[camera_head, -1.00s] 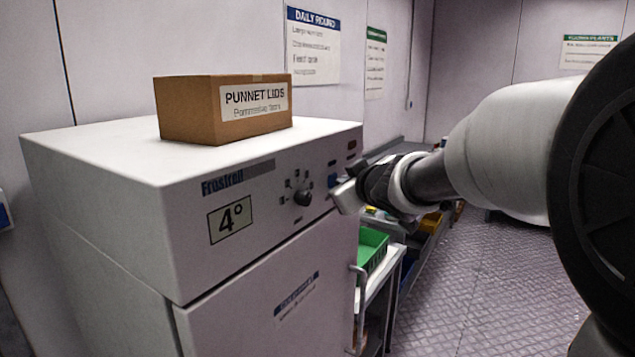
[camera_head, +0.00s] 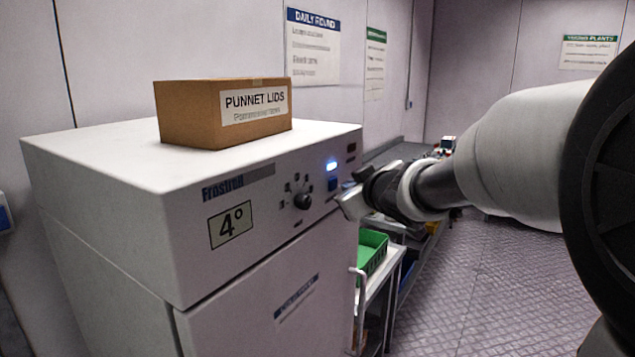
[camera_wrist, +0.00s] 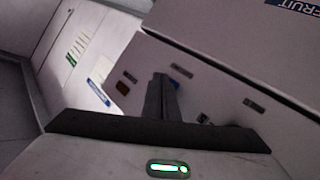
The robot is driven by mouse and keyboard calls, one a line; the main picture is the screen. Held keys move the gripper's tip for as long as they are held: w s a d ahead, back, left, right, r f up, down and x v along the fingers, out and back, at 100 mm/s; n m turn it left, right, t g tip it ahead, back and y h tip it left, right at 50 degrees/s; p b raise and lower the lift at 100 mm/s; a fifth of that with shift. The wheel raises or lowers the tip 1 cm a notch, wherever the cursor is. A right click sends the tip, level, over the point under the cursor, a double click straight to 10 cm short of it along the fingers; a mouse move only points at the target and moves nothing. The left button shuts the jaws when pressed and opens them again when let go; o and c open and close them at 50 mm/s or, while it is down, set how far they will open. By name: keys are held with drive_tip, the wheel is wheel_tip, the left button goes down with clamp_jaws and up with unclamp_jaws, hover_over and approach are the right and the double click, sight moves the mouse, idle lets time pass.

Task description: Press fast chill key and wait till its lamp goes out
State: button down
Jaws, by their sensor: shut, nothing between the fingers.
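The white cold cabinet (camera_head: 100,190) stands at the left with its control panel facing right. The fast chill lamp (camera_head: 332,165) on the panel glows bright blue-white. A blue key (camera_head: 333,184) sits just below it; part of it also shows beside my fingers in the wrist view (camera_wrist: 174,84). My gripper (camera_head: 343,203) is shut and empty, just right of the key, with a small gap to the panel. In the wrist view the closed fingers (camera_wrist: 160,95) point toward the panel and hide part of it.
A round knob (camera_head: 302,201) and a 4° display (camera_head: 230,225) are on the same panel. A cardboard box of punnet lids (camera_head: 185,115) sits on the cabinet top. A green crate (camera_head: 372,252) stands on a rack behind. The floor (camera_head: 490,290) at right is clear.

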drive_tip(key=shift+s+d+p, duration=0.7)
drive_tip(key=shift+s+d, duration=0.05)
drive_tip(key=shift+d, duration=0.3)
drive_tip(key=shift+s+d+p, duration=0.7)
drive_tip(key=shift+s+d, duration=0.05)
drive_tip(key=shift+d, duration=0.25)
drive_tip(key=s+d+m+g+h, duration=0.1)
drive_tip(key=s+d+m+h, duration=0.3)
drive_tip(key=s, duration=0.2)
drive_tip(key=s+a+f+m+g, duration=0.1)
drive_tip(key=s+f+g, duration=0.1)
drive_tip(key=s, duration=0.6)
drive_tip(key=s+a+f+m+g, duration=0.1)
drive_tip(key=s+a+f+g, duration=0.1)
drive_tip(key=s, duration=0.7)
drive_tip(key=s+a+f+m+g+y, duration=0.1)
drive_tip(key=s+a+f+g, duration=0.1)
drive_tip(key=s+f, duration=0.3)
drive_tip(key=s+g, duration=0.1)
drive_tip(key=s, duration=0.2)
drive_tip(key=shift+s+m+g, duration=0.3)
drive_tip(key=shift+s+g, duration=0.05)
drive_tip(key=shift+g, duration=0.05)
idle(1.5)
